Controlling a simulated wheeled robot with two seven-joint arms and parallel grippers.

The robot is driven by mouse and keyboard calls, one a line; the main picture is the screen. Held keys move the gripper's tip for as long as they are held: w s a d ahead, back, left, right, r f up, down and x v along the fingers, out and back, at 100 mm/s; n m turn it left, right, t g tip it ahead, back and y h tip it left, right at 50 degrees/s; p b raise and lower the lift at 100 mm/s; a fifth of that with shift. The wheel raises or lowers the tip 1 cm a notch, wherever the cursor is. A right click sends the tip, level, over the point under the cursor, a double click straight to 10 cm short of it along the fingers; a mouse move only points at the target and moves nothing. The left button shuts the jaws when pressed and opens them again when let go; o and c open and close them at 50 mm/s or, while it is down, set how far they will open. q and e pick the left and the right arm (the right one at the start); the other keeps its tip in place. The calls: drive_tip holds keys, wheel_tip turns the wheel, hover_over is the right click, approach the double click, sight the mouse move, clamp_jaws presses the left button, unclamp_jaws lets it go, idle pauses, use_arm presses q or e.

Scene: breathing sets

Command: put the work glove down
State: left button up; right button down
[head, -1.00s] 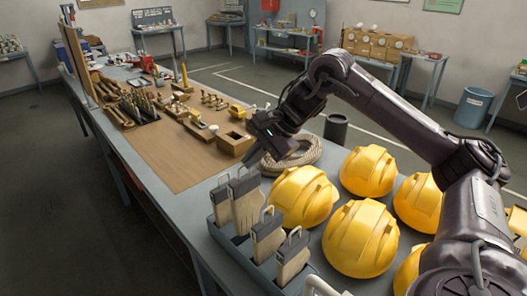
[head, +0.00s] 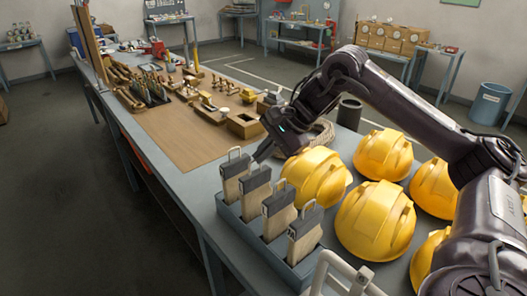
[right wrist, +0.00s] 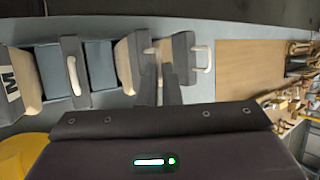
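The work gloves stand upright in a blue-grey rack (head: 262,243), each beige with a dark cuff and pale loop. From the far end they are the first (head: 231,187), second (head: 256,193), third (head: 277,219) and front glove (head: 303,240). My right gripper (head: 260,156) is just above and beside the tops of the two far gloves. In the right wrist view its two dark fingers (right wrist: 160,85) stand slightly apart, with a narrow gap and no glove clearly clamped. They overlap the glove cuffs there, so contact is hard to judge. My left gripper is not in view.
Yellow helmets (head: 375,220) stand close on the rack's right.

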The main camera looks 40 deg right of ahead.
drive_tip(key=shift+f+b, duration=0.35)
drive_tip(key=shift+f, duration=0.15)
idle(0.3)
drive_tip(key=c, duration=1.5)
unclamp_jaws()
drive_tip(key=shift+c, duration=0.2)
drive_tip(key=shift+d+r, duration=0.1)
drive_tip(key=p+v, duration=0.2)
drive_tip(key=v, duration=0.5)
drive_tip(key=shift+s+r, duration=0.2)
